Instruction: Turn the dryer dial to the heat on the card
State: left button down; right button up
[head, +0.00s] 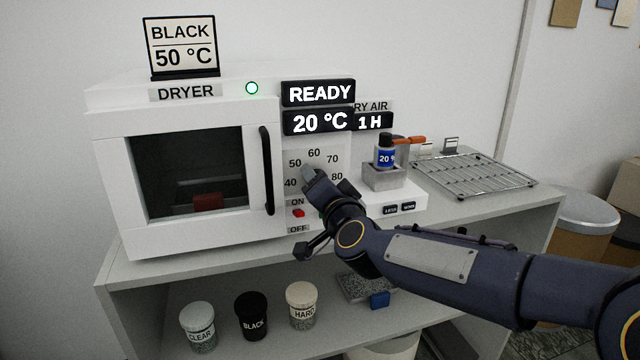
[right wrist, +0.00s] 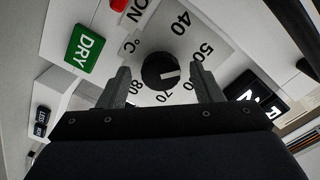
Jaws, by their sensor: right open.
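The card (head: 182,45) on top of the dryer (head: 110,165) reads BLACK 50 °C. The dryer's displays read READY and 20 °C (head: 318,122). The round black dial (right wrist: 160,71) sits on a white panel with numbers from 40 to 80 around it. Its white mark points roughly between 50 and 60; I cannot tell exactly. My right gripper (head: 318,180) is in front of the panel and hides most of the dial in the head view. In the right wrist view its open fingers (right wrist: 161,85) are on either side of the dial, with gaps. My left gripper is not in view.
A red ON/OFF switch (head: 298,213) is just below the dial panel. A blue-labelled bottle (head: 385,153) stands on a grey block to the right, near a wire rack (head: 475,172). Several labelled jars, including BLACK (head: 251,317), stand on the lower shelf. The dryer door is shut.

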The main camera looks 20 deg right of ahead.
jog(key=s, duration=0.7)
jog(key=shift+p, duration=0.45)
jog(key=shift+d, duration=0.15)
jog(key=s+d+f+n+g+y, duration=0.2)
jog(key=s+f+n+g, duration=0.3)
jog(key=s+f, duration=0.7)
jog(key=s+d+f+n+g+y, duration=0.1)
jog(key=s+f+n+g, duration=0.2)
jog(key=s+f+g, duration=0.95)
jog(key=s+r+t+p, duration=0.2)
jog(key=r+p, duration=0.8)
jog(key=r, duration=0.2)
jog(key=s+r+t+p, duration=0.1)
jog(key=r+t+p, duration=0.2)
jog(key=r+p, duration=0.7)
notch_tip(320, 180, up, 2)
jog(key=shift+s+r, duration=0.1)
jog(key=shift+s, duration=0.25)
jog(key=shift+d, duration=0.1)
